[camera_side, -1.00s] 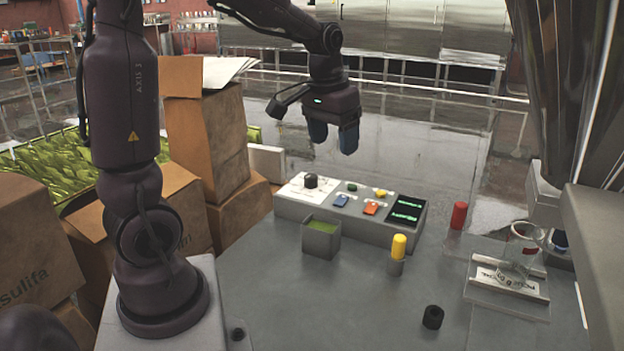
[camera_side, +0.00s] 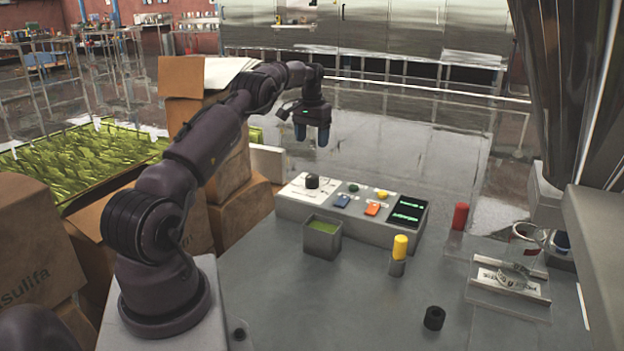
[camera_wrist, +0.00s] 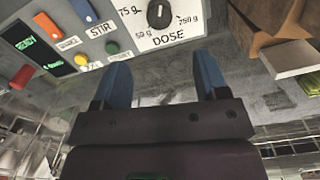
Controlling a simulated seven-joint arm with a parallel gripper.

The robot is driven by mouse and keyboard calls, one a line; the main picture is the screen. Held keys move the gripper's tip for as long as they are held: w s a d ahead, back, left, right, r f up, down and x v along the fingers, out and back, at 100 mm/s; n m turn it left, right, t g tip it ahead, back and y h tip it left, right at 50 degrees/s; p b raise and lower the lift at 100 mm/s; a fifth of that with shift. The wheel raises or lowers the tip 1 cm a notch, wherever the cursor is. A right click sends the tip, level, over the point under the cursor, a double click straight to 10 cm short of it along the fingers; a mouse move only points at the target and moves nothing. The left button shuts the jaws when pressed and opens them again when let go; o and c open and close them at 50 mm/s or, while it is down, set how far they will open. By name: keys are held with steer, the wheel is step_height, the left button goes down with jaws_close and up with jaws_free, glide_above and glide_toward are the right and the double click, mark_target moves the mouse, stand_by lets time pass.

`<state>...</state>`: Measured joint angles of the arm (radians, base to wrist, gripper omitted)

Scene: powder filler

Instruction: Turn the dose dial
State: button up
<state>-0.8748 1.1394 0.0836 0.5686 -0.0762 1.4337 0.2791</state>
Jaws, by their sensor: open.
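The dose dial (camera_side: 312,181) is a black round knob on a white plate at the left end of the grey control panel (camera_side: 340,222). My gripper (camera_side: 311,142) has blue fingers. It hangs above and behind the dial, apart from it. In the wrist view the gripper (camera_wrist: 163,72) is open and empty, with the dial beyond the gap between its fingertips.
The panel also bears blue (camera_side: 342,201) and orange (camera_side: 372,209) switches, green and yellow buttons and a dark screen (camera_side: 408,210). In front stand a square cup with green contents (camera_side: 322,238) and a yellow-capped piece (camera_side: 399,247). Cardboard boxes (camera_side: 235,210) stand left.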

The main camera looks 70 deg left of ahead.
mark_target(312, 176)
step_height(312, 176, down, 13)
steer(key=shift+r, duration=0.1)
stand_by(0.3)
steer(key=c, duration=0.9)
